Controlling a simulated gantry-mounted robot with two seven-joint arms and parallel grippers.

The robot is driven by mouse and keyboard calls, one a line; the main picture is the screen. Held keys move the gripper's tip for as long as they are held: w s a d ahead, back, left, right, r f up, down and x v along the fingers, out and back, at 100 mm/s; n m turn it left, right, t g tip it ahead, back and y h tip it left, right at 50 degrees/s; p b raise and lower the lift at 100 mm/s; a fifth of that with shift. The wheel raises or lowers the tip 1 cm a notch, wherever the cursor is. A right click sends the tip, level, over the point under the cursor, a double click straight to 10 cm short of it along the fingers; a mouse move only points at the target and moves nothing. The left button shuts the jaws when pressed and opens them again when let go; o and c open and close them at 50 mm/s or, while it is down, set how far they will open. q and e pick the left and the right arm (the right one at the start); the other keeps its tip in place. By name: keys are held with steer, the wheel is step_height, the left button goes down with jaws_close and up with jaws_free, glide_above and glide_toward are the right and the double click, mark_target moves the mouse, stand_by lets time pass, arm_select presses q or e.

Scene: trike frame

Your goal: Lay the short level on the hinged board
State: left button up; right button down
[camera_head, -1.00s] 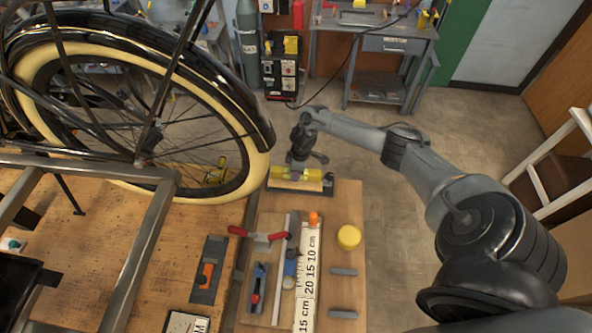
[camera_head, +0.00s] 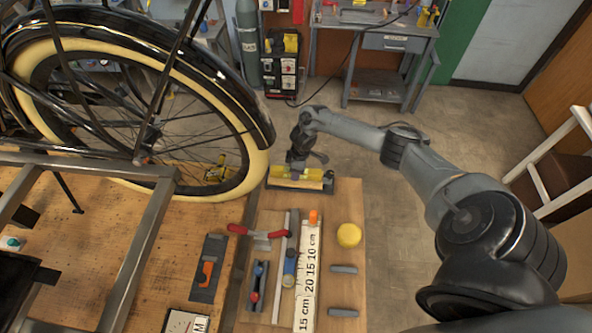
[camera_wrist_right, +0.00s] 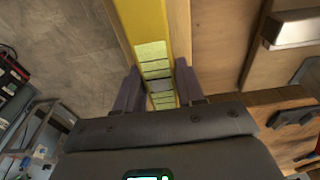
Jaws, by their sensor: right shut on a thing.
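The short level is a yellow bar (camera_head: 296,172) at the far end of the light wooden board beside the bench. My right gripper (camera_head: 298,165) points down and is shut on it. In the right wrist view the level (camera_wrist_right: 154,56) runs between the fingers (camera_wrist_right: 160,88), with pale labels on its face. A wooden strip with dark ends (camera_head: 296,184) lies directly by the level; I cannot tell whether they touch. The light wooden board (camera_head: 338,207) looks like the hinged board, but no hinge shows clearly. My left gripper is out of view.
A yellow round thing (camera_head: 349,235), a white ruler (camera_head: 308,270), a red-handled tool (camera_head: 262,235) and several other tools lie on the nearer board. The bicycle wheel (camera_head: 258,170) stands close on the left. Open floor (camera_head: 410,200) is to the right.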

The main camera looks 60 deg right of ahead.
steer(key=shift+f, duration=0.15)
steer(key=c, duration=0.6)
jaws_free()
steer(key=r, duration=0.3)
steer(key=r+p, duration=0.1)
steer(key=r, duration=0.2)
steer(key=s+r+p, duration=0.1)
steer(key=r, duration=0.2)
steer(key=shift+d+r, duration=0.25)
steer(key=shift+r, duration=0.65)
steer(key=shift+s, duration=0.1)
